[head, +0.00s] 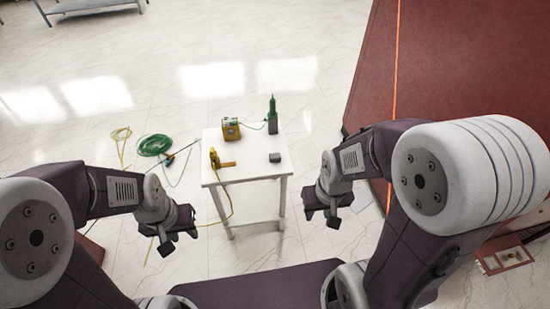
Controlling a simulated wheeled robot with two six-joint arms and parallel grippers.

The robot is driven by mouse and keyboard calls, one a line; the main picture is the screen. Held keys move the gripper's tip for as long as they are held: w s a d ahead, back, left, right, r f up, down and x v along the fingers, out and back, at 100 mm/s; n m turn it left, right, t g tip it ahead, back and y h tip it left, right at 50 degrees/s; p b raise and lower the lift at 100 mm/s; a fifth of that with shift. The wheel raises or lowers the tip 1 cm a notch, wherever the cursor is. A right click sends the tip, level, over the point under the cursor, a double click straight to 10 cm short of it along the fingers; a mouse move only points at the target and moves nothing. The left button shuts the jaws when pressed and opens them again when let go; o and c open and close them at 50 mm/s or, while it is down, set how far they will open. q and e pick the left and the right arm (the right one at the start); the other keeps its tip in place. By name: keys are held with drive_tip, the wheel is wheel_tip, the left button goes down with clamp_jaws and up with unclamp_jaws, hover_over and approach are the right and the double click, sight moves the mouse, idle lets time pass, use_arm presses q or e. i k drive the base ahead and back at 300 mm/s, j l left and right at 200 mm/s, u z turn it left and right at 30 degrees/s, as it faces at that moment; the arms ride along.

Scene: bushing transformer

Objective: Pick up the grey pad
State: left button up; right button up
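The grey pad (275,158) is a small dark grey block lying on the right part of the white table (256,170). My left gripper (168,246) hangs in front and to the left of the table, well apart from the pad. My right gripper (333,221) hangs to the right of the table, also apart from the pad. Both look empty. The fingers are small and dark, and I cannot make out the gap between them clearly.
A yellow meter (231,129), a yellow clamp tool (221,160) and a green bottle-like tool (272,112) stand on the table. Green cable (155,145) and yellow cable (121,134) lie on the floor at left. A large red cabinet (460,60) stands at right.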

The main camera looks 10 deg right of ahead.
sight(275, 157)
drive_tip(key=z, duration=2.35)
drive_tip(key=u, duration=2)
drive_tip(key=i+l+z, duration=0.1)
drive_tip(key=i+z, duration=0.6)
drive_tip(key=i, duration=0.25)
